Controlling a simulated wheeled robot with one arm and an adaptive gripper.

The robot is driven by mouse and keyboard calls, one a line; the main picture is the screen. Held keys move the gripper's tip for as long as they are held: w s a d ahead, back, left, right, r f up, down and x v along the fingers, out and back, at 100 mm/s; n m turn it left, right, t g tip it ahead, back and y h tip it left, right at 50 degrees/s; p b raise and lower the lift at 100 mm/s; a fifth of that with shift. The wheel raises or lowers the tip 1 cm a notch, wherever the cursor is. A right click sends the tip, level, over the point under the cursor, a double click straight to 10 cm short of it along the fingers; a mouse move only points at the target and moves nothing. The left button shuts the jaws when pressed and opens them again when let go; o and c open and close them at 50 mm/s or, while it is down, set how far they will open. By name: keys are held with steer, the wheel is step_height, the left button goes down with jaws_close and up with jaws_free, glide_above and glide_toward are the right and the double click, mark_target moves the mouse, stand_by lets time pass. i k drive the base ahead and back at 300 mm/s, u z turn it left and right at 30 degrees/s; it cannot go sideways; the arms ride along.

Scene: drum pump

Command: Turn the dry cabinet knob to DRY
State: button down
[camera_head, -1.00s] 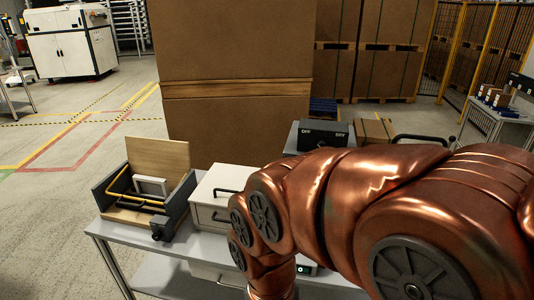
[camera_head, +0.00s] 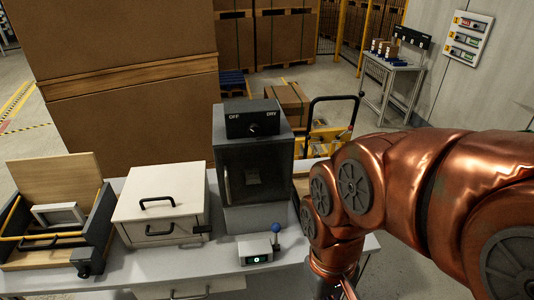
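The dry cabinet (camera_head: 255,204) is a dark box with a windowed door, standing at the back of the table. On its top is a black panel (camera_head: 238,121) marked OFF at the left and DRY at the right. A small dark knob (camera_head: 254,127) sits on the panel between the labels; its pointing direction is too small to tell. My copper arm comes in from the right and bends down. Only a small part of my gripper (camera_head: 347,288) shows at the bottom edge, right of and below the cabinet; its fingertips are hidden.
A white box with black handles (camera_head: 160,201) and an open wooden tray box (camera_head: 62,205) stand left of the cabinet. A small device with a blue-ball lever (camera_head: 256,250) sits in front. A cart (camera_head: 330,135) and large cartons stand behind.

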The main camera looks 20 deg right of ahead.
mark_target(254, 129)
steer(key=k, duration=1.3)
steer(key=u, duration=0.6)
steer(key=i, duration=0.45)
steer(key=u, duration=0.65)
steer(key=i, duration=1.3)
steer(key=z, duration=0.85)
